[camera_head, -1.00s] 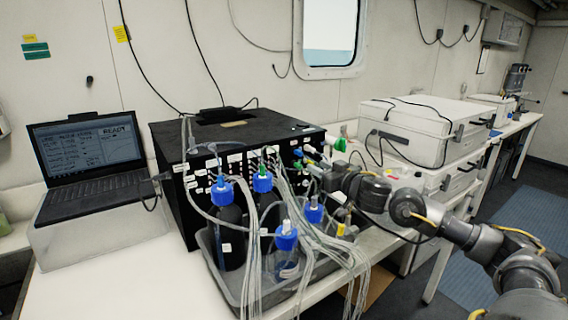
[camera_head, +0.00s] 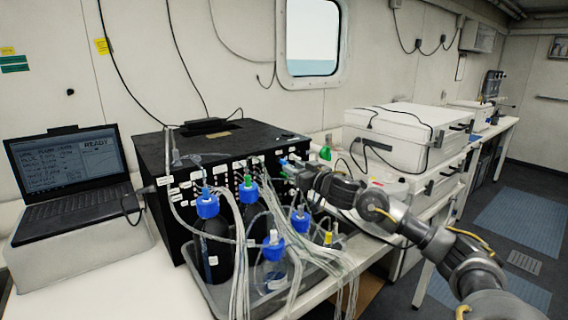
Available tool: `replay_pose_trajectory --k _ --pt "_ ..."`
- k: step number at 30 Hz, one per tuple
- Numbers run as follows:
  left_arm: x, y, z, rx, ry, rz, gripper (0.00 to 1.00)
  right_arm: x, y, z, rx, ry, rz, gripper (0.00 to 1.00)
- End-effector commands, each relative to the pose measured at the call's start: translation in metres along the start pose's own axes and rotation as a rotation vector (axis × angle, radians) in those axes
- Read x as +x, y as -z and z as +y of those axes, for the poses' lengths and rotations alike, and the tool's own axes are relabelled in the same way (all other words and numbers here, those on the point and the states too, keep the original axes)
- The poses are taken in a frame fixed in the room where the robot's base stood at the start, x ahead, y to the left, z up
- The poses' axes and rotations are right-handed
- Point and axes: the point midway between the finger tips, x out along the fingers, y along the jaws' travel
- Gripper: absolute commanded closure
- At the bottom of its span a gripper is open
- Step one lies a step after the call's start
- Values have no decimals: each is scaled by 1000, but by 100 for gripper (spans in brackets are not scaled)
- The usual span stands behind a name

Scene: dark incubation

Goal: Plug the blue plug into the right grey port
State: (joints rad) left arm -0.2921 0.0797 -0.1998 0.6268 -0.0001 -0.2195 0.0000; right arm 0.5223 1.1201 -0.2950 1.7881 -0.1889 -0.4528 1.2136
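The black box (camera_head: 222,143) has a front panel with rows of small ports and white labels. A small blue piece (camera_head: 283,161), which looks like the blue plug, shows at the right end of that panel, at the tip of my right gripper (camera_head: 289,168). My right gripper comes in from the right, close to the panel. Whether its fingers are closed on the blue piece is too small to tell. The right grey port cannot be made out and may be hidden by the gripper. My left gripper is out of view.
Bottles with blue caps (camera_head: 208,205) and clear tubes stand in a grey tray (camera_head: 205,287) before the panel, below my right gripper. A laptop (camera_head: 68,175) is at the left. White cases (camera_head: 405,135) are stacked at the right. The front left bench is clear.

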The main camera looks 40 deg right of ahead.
Motion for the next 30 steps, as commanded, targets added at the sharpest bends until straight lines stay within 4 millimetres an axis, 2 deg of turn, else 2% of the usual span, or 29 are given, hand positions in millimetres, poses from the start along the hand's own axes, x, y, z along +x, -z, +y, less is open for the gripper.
replay_pose_trajectory --k 6,12,30 --pt "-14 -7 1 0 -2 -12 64 27 3 0 4 -1 1 65" --pt "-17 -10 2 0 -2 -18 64 40 1 0 1 -1 1 65" --pt "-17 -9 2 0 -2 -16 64 43 0 0 0 0 0 65"
